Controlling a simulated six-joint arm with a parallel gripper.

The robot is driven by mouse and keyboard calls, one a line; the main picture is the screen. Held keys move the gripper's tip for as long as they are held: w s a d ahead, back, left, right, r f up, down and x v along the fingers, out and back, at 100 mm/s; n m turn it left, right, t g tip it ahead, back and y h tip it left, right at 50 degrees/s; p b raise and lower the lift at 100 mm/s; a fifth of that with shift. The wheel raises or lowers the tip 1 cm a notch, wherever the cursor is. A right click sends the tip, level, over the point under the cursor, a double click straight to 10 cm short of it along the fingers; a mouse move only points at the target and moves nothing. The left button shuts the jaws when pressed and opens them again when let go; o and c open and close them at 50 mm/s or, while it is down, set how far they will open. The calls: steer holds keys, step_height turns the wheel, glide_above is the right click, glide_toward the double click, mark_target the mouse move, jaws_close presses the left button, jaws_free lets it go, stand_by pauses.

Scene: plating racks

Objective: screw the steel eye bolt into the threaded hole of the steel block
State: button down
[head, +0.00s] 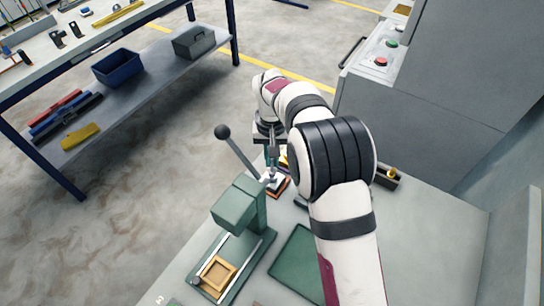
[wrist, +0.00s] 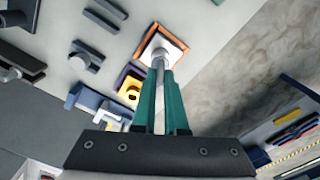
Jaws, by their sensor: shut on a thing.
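The steel block (wrist: 149,49) shows as a pale square top inside an orange-brown frame (wrist: 184,48) at the top middle of the wrist view. In the head view the block (head: 268,181) is small, behind the green press. My gripper (wrist: 161,76) has its teal fingers closed on the grey steel eye bolt (wrist: 158,60), whose end lies over the block's top.
A green press (head: 236,207) with a black-knobbed lever (head: 222,131) stands close in front of the block. A yellow part (wrist: 130,89) in a dark holder lies beside the block. A wooden tray (head: 207,289) and a green mat (head: 292,268) lie nearer.

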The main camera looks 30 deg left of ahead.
steer(key=shift+f, duration=0.8)
steer(key=c, duration=1.5)
jaws_free()
jaws_close()
steer(key=m, duration=0.9)
steer(key=shift+d, duration=0.1)
